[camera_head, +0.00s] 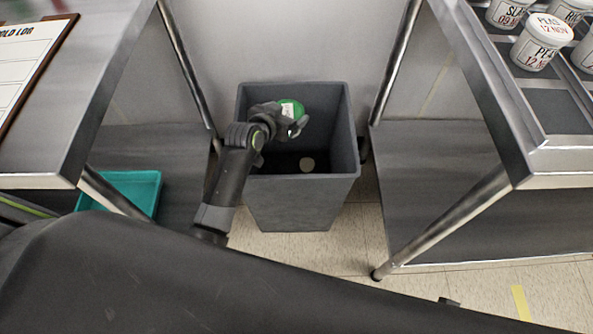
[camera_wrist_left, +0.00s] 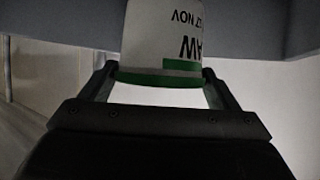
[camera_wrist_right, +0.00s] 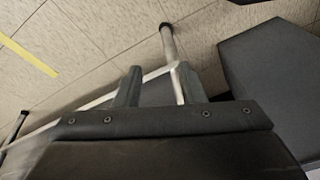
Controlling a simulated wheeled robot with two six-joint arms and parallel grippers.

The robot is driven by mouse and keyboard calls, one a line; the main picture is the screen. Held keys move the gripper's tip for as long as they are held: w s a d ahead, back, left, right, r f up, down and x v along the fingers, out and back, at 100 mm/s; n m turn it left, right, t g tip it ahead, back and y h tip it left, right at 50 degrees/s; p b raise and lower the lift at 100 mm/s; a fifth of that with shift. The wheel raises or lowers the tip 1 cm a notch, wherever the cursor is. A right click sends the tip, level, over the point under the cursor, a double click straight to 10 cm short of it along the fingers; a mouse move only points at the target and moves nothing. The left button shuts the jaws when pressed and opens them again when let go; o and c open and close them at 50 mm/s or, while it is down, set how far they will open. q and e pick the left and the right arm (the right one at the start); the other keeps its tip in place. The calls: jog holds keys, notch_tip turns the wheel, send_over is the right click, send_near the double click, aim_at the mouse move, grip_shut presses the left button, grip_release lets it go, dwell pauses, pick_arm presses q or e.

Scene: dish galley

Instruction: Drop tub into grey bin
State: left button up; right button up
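The grey bin (camera_head: 300,205) stands on the floor between two steel tables, its open top facing up. My left gripper (camera_head: 292,122) is over the bin's opening, shut on a tub (camera_head: 291,109) with a green lid and a white label. In the left wrist view the tub (camera_wrist_left: 165,40) sits between the two fingers, its printed label upside down. The bin (camera_wrist_right: 275,75) is at the right there.
Several white tubs (camera_head: 541,42) stand in a steel rack on the right table. A clipboard (camera_head: 28,60) lies on the left table. A teal tray (camera_head: 128,188) is on the left lower shelf. A table leg (camera_head: 385,268) stands right of the bin.

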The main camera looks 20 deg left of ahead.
pick_arm(q)
jog(key=o, duration=0.3)
jog(key=shift+s, duration=0.1)
jog(key=shift+s+a+r, duration=0.1)
jog(key=shift+s+r, duration=0.1)
jog(key=shift+s, duration=0.1)
jog(key=p+v, duration=0.4)
jog(key=v, duration=1.2)
jog(key=shift+s+r, duration=0.1)
jog(key=shift+s, duration=0.15)
pick_arm(e)
notch_tip(320, 180, down, 6)
jog(key=s+d+g, duration=0.1)
jog(key=s, duration=0.1)
jog(key=shift+d+f+g+h, duration=0.15)
jog(key=shift+d+g+h, duration=0.15)
jog(key=shift+d+h, duration=0.1)
